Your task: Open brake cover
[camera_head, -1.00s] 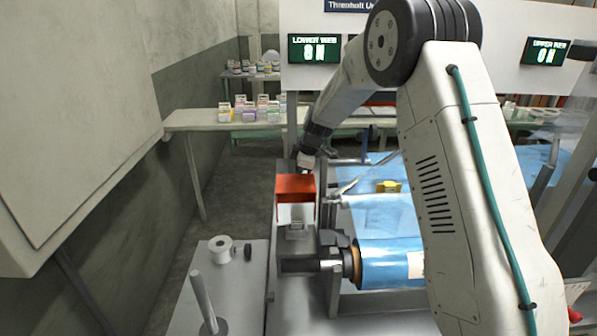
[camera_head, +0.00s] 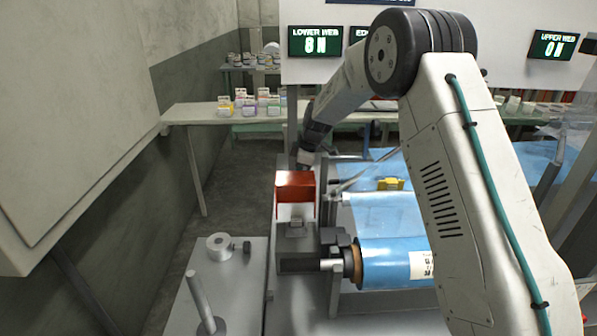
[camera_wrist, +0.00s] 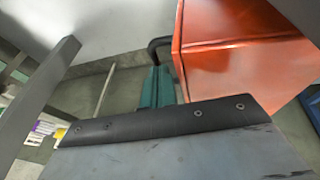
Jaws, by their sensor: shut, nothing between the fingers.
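The brake cover is an orange-red box-like cover (camera_head: 295,190) on the machine frame, left of centre in the head view. A pale grey block shows under its near edge. In the wrist view the cover (camera_wrist: 245,55) fills the upper right, very close, with a dark hooked bar (camera_wrist: 156,48) beside its left edge. My wrist is just behind the cover in the head view, and my fingers are hidden there. In the wrist view my gripper (camera_wrist: 156,75) seems to be the paired teal fingers, shut and empty, close to the hooked bar. Contact cannot be told.
A blue film roll (camera_head: 395,263) lies right of the cover on the machine. A grey stand with a post (camera_head: 200,298) is at front left. A bench (camera_head: 190,115) with small boxes is behind. A large pale cabinet (camera_head: 70,110) takes the left side. Floor shows between.

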